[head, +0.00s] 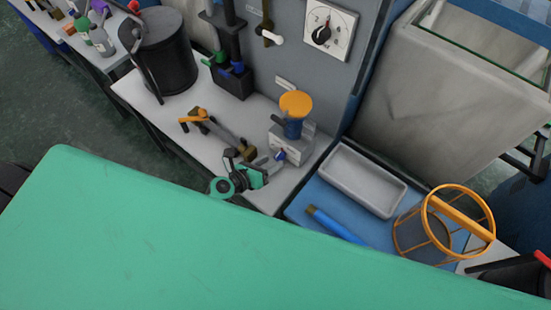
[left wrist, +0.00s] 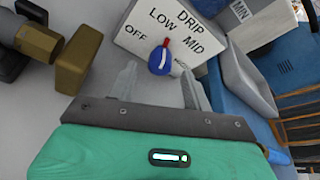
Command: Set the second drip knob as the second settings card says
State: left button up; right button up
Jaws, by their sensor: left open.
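The blue drip knob (left wrist: 158,62) sits on a white face (left wrist: 135,38) marked DRIP, OFF, LOW and MID in the left wrist view. Its red tip points up between LOW and MID; I cannot tell the exact setting. In the head view the knob (head: 281,156) is on a pale box under a blue body with an orange top (head: 296,103). My left gripper (left wrist: 160,86) is open and empty, its fingers on either side of the space before the knob. It also shows in the head view (head: 268,165). I cannot make out a settings card. My right gripper is not in view.
An orange-and-brass fitting (head: 205,118) lies left of the box. A second pale block (left wrist: 238,14) reads MIN. A grey tray (head: 361,180), blue tube (head: 335,224) and orange-rimmed basket (head: 440,222) stand right. A wall dial (head: 323,32) is above.

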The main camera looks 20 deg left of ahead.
aim_at(277, 159)
pick_arm(q)
jog(key=shift+x, duration=1.15)
jog(key=shift+w+d+f, duration=0.15)
jog(key=shift+w, duration=0.2)
jog(key=c, duration=1)
jog(key=shift+o, duration=0.2)
